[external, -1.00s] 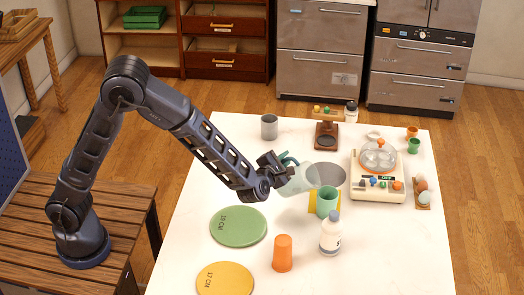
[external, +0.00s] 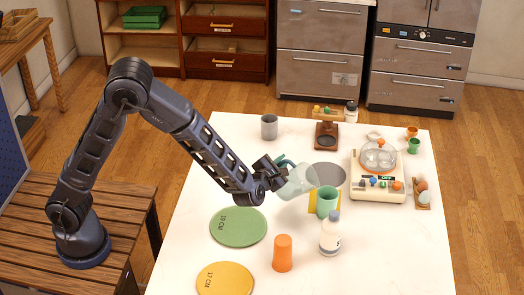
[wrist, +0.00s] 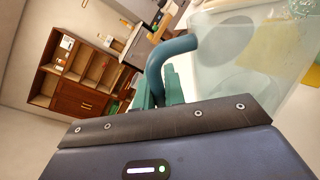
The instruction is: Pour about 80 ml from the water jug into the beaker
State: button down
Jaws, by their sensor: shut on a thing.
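The water jug (external: 298,183) is clear and pale with a teal handle. My gripper (external: 277,166) is shut on the handle and holds the jug above the table, just left of and behind the green beaker (external: 327,203). The beaker stands upright on a yellow square (external: 312,207). In the wrist view the teal handle (wrist: 168,58) lies between my fingers, and the clear jug body (wrist: 228,75) fills the upper right. The jug looks tilted. I see no clear stream of water, and cannot make out the water level in either vessel.
Green (external: 238,227) and yellow (external: 225,280) discs lie left.

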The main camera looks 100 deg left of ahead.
jog(key=shift+s+a+f+n, duration=0.15)
jog(key=shift+s+f+n, duration=0.25)
jog(key=shift+f, duration=0.2)
jog(key=shift+s+a+f+n+t+y, duration=0.15)
jog(key=shift+s+a+f+n+t, duration=0.1)
jog(key=shift+s+f+n, duration=0.85)
jog(key=shift+s+a+f+n+t+y, duration=0.2)
jog(key=shift+s+f+n, duration=0.7)
jog(key=shift+n, duration=0.25)
jog(key=shift+s+a+f+n+t+y, duration=0.15)
jog(key=shift+s+a+f+n+t, duration=0.1)
jog(key=shift+s+f+n, duration=0.75)
jog(key=shift+w, duration=0.15)
